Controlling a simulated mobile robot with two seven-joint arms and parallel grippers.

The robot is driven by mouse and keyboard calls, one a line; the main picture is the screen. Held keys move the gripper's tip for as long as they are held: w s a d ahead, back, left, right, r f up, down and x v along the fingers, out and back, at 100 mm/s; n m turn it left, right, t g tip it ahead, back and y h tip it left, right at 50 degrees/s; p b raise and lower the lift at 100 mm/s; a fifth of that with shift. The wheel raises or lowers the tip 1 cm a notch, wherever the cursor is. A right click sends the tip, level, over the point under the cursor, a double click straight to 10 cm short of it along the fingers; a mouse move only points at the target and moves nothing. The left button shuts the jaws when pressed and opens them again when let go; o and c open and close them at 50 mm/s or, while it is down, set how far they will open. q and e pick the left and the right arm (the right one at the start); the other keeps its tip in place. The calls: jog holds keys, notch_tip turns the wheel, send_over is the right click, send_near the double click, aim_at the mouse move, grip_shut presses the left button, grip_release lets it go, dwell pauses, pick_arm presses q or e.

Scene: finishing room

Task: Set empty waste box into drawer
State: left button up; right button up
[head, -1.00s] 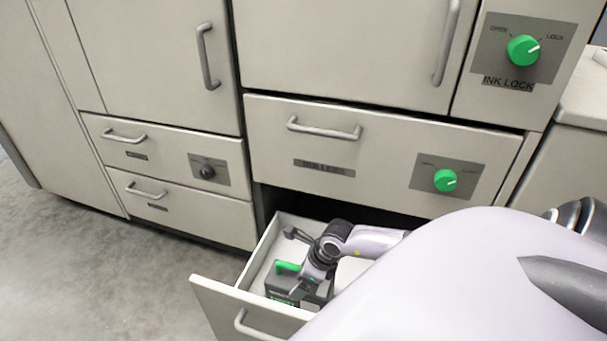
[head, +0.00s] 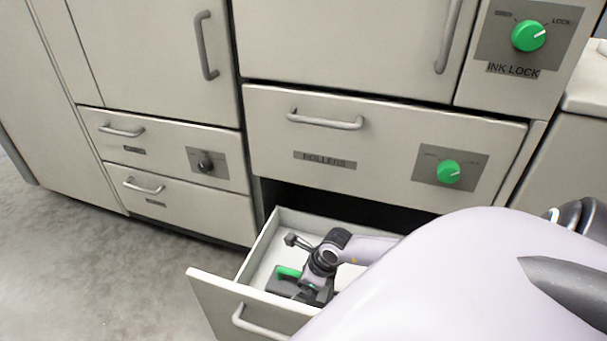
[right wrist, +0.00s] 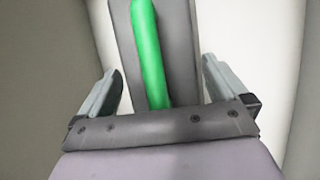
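The waste box (head: 283,288) is dark grey with a green handle (head: 288,272). It is low inside the pulled-out drawer (head: 235,290), behind the drawer's front panel, which hides its lower part. My right gripper (head: 312,290) reaches down into the drawer at the box. I cannot tell whether the box rests on the drawer floor. My left gripper is not in view.
A closed drawer front labelled ROLLERS (head: 390,145) with a green knob (head: 447,172) is above the open drawer. Closed smaller drawers (head: 185,195) are to the left. My pale arm covers the lower right. Bare floor (head: 100,270) lies at left.

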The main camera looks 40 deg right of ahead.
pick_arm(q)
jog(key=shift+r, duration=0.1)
pick_arm(e)
jog(key=shift+r, duration=0.1)
jog(key=shift+r+p, duration=0.4)
jog(key=p+v, duration=0.1)
jog(key=v, duration=0.2)
jog(key=shift+p, duration=0.35)
pick_arm(q)
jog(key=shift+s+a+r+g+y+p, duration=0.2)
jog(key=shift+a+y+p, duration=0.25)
jog(key=shift+p, duration=0.55)
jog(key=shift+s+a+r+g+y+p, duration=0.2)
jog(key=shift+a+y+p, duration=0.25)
jog(key=shift+p, duration=0.55)
pick_arm(e)
jog(key=v, duration=0.8)
jog(key=shift+s+r, duration=0.2)
jog(key=shift+r, duration=0.05)
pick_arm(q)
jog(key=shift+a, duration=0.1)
